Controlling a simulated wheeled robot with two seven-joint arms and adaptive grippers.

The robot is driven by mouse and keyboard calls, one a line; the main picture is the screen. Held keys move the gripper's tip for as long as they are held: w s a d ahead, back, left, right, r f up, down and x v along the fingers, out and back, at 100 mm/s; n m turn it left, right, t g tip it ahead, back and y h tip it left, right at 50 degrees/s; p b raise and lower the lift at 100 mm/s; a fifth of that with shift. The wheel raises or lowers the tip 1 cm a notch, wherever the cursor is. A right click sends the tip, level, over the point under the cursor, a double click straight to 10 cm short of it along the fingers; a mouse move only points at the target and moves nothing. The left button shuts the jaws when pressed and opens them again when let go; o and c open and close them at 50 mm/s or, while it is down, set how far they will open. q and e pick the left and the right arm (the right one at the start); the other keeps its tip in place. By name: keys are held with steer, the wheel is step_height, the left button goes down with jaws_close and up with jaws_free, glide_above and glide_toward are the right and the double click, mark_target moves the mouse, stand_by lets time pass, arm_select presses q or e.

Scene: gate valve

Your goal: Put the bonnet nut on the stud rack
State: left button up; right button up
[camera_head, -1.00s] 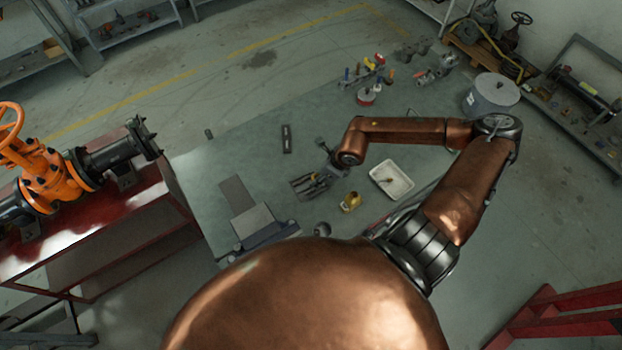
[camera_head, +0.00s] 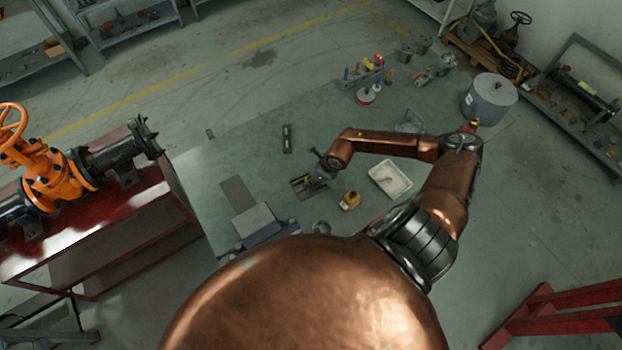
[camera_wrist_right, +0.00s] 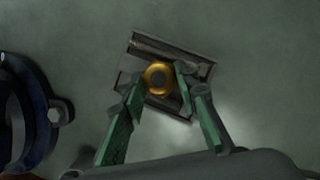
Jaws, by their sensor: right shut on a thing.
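The bonnet nut (camera_wrist_right: 159,70) is a brass-coloured ring in the right wrist view. My right gripper (camera_wrist_right: 155,82) is shut on it, with one fingertip on each side. Behind the nut is the stud rack (camera_wrist_right: 178,51), a grey metal piece with raised edges, partly hidden by the nut and fingers. In the head view my right gripper (camera_head: 321,173) is over the right part of the rack (camera_head: 299,186), and the nut is too small to make out. I cannot tell whether the nut touches the rack. My left gripper is not in view.
On the bench are a white tray (camera_head: 402,176) and a small yellow item (camera_head: 350,201) right of the rack, a dark bar (camera_head: 287,139) behind it, and a grey vise-like block (camera_head: 256,221) at front left. Tools (camera_head: 370,72) stand at the back.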

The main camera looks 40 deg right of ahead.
steer(key=shift+f, duration=0.3)
steer(key=o, duration=0.7)
steer(key=shift+f, duration=0.1)
steer(key=o, duration=0.4)
steer(key=shift+o, duration=0.2)
steer(key=shift+r, duration=0.6)
steer(key=b+v, duration=0.1)
steer(key=v, duration=1)
steer(key=shift+r, duration=0.3)
steer(key=shift+s, duration=0.15)
